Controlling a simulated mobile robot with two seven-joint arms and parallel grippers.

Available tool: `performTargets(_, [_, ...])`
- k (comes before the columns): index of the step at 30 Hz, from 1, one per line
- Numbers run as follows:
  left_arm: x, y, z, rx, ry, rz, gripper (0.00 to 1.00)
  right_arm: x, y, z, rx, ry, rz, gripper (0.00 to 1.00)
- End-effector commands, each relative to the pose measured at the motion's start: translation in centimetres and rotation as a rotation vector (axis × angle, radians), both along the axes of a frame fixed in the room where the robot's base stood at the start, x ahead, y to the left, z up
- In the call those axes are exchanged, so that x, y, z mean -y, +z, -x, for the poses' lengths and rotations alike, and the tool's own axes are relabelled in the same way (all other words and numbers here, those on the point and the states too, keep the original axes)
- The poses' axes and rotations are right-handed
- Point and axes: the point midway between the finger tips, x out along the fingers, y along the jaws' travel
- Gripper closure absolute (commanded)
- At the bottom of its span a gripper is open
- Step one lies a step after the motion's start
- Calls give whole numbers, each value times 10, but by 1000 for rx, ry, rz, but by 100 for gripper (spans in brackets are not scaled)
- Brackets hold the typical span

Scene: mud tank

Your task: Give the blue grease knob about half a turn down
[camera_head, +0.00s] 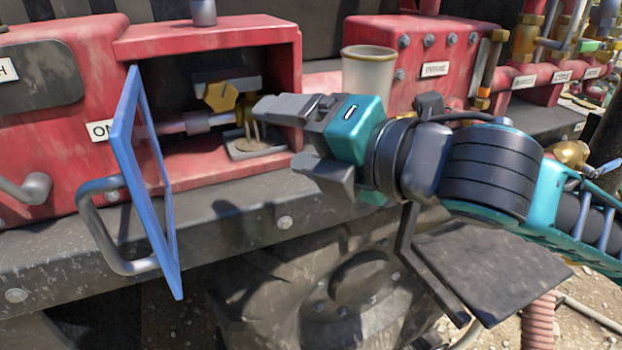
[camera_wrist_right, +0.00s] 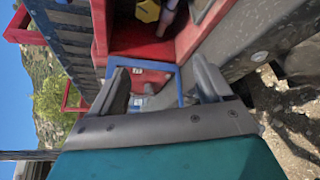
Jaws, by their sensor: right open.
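I cannot make out a blue grease knob in either view. The blue item that shows is an open, framed door (camera_head: 128,150) with a grey bar handle, standing at the left of a red box. Its blue frame also shows between my fingers in the right wrist view (camera_wrist_right: 180,85). Inside the box is a yellow hexagonal knob (camera_head: 220,96), which shows at the top of the right wrist view (camera_wrist_right: 147,10). My right gripper (camera_head: 283,137) is open and empty in front of the box's right side, apart from the yellow knob. My left gripper is out of view.
The red box (camera_head: 210,38) has a right wall close behind my right gripper. A pale cup-like cylinder (camera_head: 368,78) stands behind my gripper. A dark ledge (camera_head: 225,215) runs below the box. The space between the door and my gripper is free.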

Motion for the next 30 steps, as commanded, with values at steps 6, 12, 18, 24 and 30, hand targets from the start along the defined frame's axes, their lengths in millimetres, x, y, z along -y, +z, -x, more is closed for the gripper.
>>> performTargets(6, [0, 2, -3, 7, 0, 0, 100, 2, -24, 0, -158, -67, -128, 21])
performTargets(12, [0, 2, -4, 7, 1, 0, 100, 7, -42, 0, -282, -132, -230, 21])
performTargets(18, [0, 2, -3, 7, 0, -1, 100, 11, -52, -1, -350, -176, -287, 21])
performTargets(24, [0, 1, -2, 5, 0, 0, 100, 12, -55, -1, -366, -187, -302, 21])
performTargets(30, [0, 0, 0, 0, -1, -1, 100, 11, -55, -1, -365, -186, -301, 21])
